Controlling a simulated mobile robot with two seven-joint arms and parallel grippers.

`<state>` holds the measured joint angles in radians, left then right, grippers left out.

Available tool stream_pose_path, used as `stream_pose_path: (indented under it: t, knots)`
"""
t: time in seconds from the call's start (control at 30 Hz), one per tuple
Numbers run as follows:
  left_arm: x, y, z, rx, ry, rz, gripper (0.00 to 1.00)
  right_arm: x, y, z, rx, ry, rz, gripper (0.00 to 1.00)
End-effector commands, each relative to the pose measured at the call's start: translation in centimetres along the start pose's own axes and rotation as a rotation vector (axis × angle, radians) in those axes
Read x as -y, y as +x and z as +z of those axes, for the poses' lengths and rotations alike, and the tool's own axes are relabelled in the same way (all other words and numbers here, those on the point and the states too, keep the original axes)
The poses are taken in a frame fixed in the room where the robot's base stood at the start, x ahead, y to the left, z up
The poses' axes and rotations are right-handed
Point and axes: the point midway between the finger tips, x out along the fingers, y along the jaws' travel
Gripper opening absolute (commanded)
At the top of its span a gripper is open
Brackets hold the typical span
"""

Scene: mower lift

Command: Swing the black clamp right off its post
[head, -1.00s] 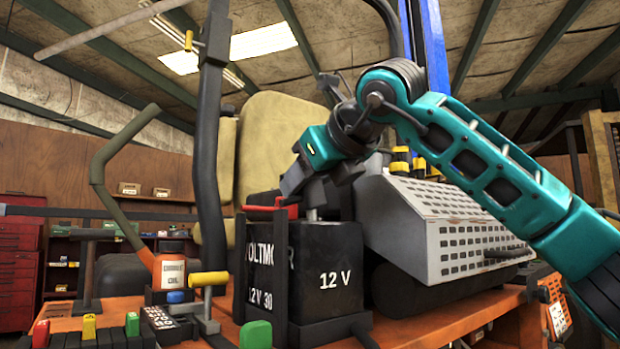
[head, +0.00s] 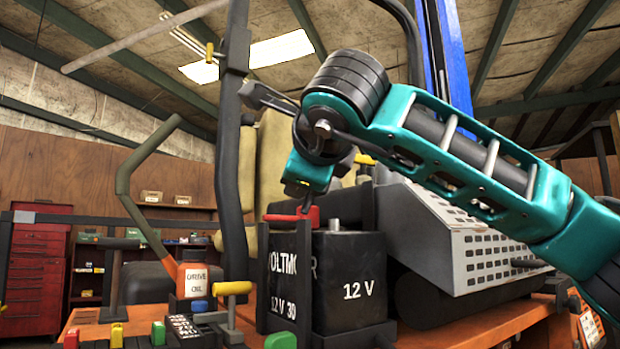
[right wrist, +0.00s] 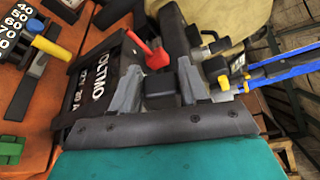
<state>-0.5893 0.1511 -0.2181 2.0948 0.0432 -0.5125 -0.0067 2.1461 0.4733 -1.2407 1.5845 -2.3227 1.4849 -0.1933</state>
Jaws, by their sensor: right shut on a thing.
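The black battery (head: 348,285) marked 12 V stands in a black bracket on the orange deck. Its silver post (head: 335,225) shows bare at the top right. My right gripper (head: 308,205) is over the battery, left of this post, its fingers mostly hidden behind my wrist. In the right wrist view its grey fingers (right wrist: 158,92) are closed around a black block, which looks like the black clamp (right wrist: 160,80). I cannot make out the clamp in the head view. A red clamp (head: 290,217) sits beside the gripper, also in the right wrist view (right wrist: 156,58). My left gripper is not in view.
A tan seat (head: 275,170) is behind.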

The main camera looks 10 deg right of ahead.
Motion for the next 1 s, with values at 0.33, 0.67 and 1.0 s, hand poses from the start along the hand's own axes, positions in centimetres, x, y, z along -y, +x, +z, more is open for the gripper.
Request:
stream_pose_path:
  t: [0.33,0.67,1.0]
  knots:
    - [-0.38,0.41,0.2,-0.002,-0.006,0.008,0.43,-0.6,-0.37,0.87,0.002,-0.162,-0.069,0.0]
    - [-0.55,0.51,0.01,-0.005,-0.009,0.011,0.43,-0.69,-0.45,1.09,0.002,-0.206,-0.085,0.0]
    - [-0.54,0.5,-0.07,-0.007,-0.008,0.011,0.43,-0.71,-0.45,1.1,0.002,-0.207,-0.085,0.47]
